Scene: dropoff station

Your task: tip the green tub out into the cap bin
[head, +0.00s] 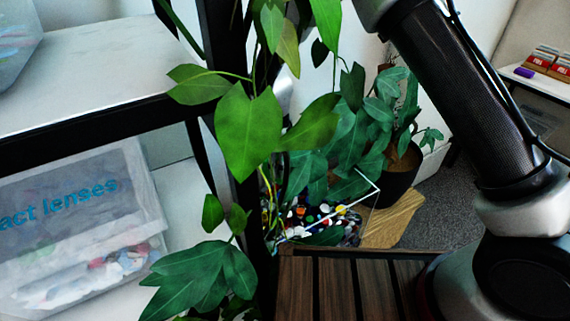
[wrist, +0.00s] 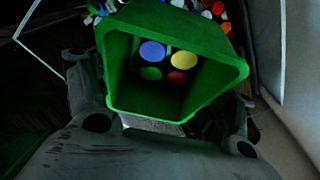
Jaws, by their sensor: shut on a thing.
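In the wrist view the green tub (wrist: 205,28) sits between the fingers of my gripper (wrist: 165,105), which is shut on it. Its open mouth faces the wrist camera, and blue, yellow, green and red caps lie at its bottom. The cap bin (head: 372,182) is a clear box with a white rim in the middle of the head view, full of mixed caps and partly behind leaves. Loose-looking caps (wrist: 219,8) also show past the tub in the wrist view. My gripper and the tub are hidden in the head view.
A leafy plant (head: 250,130) hangs across the middle, and a potted plant (head: 402,165) stands behind the bin. A black-framed shelf (head: 90,115) at left holds a clear "act lenses" box (head: 75,215). Wooden slats (head: 335,285) lie in front of the bin.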

